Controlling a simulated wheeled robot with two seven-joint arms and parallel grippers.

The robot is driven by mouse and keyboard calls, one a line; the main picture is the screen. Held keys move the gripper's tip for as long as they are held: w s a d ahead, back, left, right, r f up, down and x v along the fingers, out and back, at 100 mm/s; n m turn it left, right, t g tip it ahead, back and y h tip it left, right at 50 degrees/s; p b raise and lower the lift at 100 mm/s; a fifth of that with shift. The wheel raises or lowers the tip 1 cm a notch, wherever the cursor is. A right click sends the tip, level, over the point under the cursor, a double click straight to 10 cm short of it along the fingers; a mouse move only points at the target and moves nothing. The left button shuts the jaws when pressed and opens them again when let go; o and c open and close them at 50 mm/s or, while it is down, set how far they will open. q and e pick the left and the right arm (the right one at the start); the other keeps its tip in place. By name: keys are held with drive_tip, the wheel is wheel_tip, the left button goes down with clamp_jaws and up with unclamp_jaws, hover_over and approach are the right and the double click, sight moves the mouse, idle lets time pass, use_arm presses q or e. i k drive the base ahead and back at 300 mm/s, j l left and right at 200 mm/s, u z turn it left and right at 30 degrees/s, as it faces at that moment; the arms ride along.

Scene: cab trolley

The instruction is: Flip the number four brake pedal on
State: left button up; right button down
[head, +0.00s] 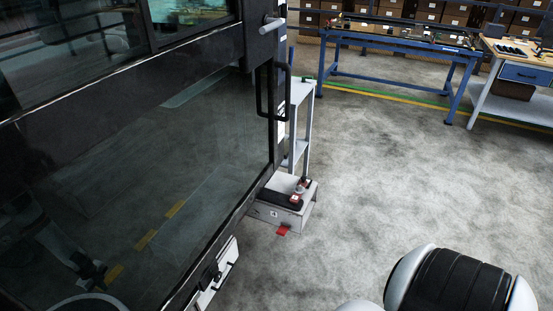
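No pedal marked with the number four can be made out. A low grey-white unit (290,215) stands on the floor by the end of the dark glazed cab. It has a black top, small red parts (296,198) and a red tab (282,231) low on its front. A small label (274,213) on its side is too small to read. I cannot tell whether any of these parts is a brake pedal, or on or off. Neither of my grippers is in view. A black and white part of my own body shows at the bottom right.
The cab's glass door (150,190), with a black handle (265,92), fills the left side. A white panel (217,275) sits low by its edge. A blue-framed table (400,42) and a workbench (525,75) stand at the back. The grey floor between is clear.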

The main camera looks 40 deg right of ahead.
sight(282, 230)
drive_tip(key=i+l, duration=0.1)
drive_tip(key=l, duration=0.3)
drive_tip(key=i+l, duration=0.1)
drive_tip(key=l, duration=0.3)
drive_tip(key=i+l, duration=0.1)
drive_tip(key=l, duration=0.35)
drive_tip(key=i+l, duration=0.1)
drive_tip(key=l, duration=0.3)
drive_tip(key=i+l, duration=0.1)
drive_tip(key=l, duration=0.3)
drive_tip(key=i+l, duration=0.1)
drive_tip(key=l, duration=0.3)
drive_tip(key=u, duration=0.05)
